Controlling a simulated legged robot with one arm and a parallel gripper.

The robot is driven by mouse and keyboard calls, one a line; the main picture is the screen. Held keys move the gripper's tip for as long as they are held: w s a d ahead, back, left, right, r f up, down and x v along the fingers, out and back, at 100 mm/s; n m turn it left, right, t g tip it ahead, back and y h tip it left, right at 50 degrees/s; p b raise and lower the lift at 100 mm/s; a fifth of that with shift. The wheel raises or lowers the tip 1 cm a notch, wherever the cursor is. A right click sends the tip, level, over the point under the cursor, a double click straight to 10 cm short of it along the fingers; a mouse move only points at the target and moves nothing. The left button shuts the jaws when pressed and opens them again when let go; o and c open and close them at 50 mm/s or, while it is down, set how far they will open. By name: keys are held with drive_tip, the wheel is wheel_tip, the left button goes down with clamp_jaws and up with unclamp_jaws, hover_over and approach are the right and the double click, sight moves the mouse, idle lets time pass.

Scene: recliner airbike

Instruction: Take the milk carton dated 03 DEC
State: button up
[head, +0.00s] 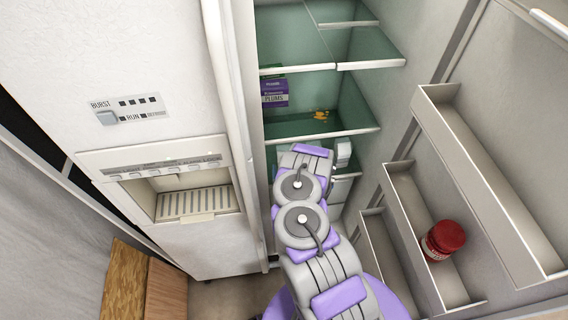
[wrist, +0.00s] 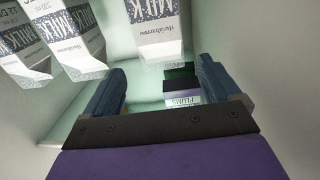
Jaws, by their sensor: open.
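Several milk cartons show at the top of the wrist view: a left one (wrist: 22,60), a middle one (wrist: 72,45) and a right one (wrist: 160,40). All are cut off by the frame. The left one bears small print that looks like "12 DEC"; I cannot read a date on the other two. My gripper (wrist: 160,78) is open and empty, its two dark blue fingers apart. The right carton's near end lies just above the gap between the fingertips in the picture; I cannot tell the depth.
The open fridge has green shelves (head: 360,62). A purple plums box (head: 274,98) stands on one, also behind the fingers in the wrist view (wrist: 182,98). An orange item (head: 321,115) lies nearby. The open door at right has bins (head: 405,190) and a red-lidded jar (head: 444,238).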

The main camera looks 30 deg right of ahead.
drive_tip(key=shift+r+b+x, duration=0.2)
drive_tip(key=shift+b+x, duration=0.95)
drive_tip(key=shift+x, duration=1.45)
drive_tip(key=shift+r+b+x, duration=0.2)
drive_tip(key=shift+b+x, duration=0.9)
drive_tip(key=shift+x, duration=1.45)
clamp_jaws()
